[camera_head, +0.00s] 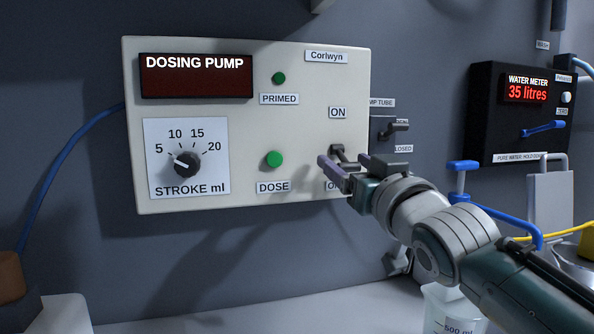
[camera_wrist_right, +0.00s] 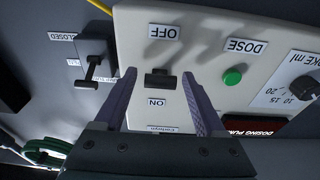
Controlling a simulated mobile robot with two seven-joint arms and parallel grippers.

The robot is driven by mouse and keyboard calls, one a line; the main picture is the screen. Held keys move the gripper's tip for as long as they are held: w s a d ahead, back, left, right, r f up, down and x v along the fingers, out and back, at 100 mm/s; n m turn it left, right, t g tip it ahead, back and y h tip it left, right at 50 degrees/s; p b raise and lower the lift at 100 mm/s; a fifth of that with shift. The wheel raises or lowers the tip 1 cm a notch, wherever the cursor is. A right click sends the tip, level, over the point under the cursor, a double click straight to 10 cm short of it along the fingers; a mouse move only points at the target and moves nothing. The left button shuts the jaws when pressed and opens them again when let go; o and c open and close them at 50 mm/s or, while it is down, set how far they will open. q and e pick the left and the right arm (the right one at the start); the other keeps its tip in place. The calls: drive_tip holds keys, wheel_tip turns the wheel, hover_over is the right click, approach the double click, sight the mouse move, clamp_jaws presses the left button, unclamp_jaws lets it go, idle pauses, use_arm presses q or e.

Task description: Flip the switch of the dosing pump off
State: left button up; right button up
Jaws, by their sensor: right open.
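The dosing pump (camera_head: 304,100) is a cream wall box with a dark red display, a stroke dial and a green DOSE button. Its dark toggle switch (camera_head: 338,149) sits between the ON label above and the OFF label below, the latter partly covered by my right gripper (camera_head: 342,160). In the right wrist view the panel appears upside down, and the switch (camera_wrist_right: 160,79) shows between the two open, empty fingers. My left gripper is not in view.
A valve lever (camera_head: 396,128) with a CLOSED label is on the wall just right of the pump. A black water meter (camera_head: 525,112) reading 35 litres hangs farther right. A blue-handled tap (camera_head: 463,166) and a beaker (camera_head: 450,312) are near my right arm.

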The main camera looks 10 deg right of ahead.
drive_tip(key=s+f, duration=0.1)
drive_tip(key=s, duration=0.8)
drive_tip(key=shift+s+d+f, duration=0.15)
drive_tip(key=shift+s+f, duration=0.05)
drive_tip(key=s+f+g+p, duration=0.3)
drive_tip(key=s+f+g, duration=0.5)
drive_tip(key=s+f, duration=0.3)
drive_tip(key=s+a+f+n+g+p, duration=0.15)
drive_tip(key=s+g, duration=0.25)
drive_tip(key=s, duration=0.5)
drive_tip(key=s+a+f+g+p, duration=0.15)
drive_tip(key=s+g, duration=0.25)
drive_tip(key=s, duration=0.6)
wheel_tip(320, 180, up, 37)
drive_tip(key=w+d+p, duration=0.1)
drive_tip(key=p, duration=3.5)
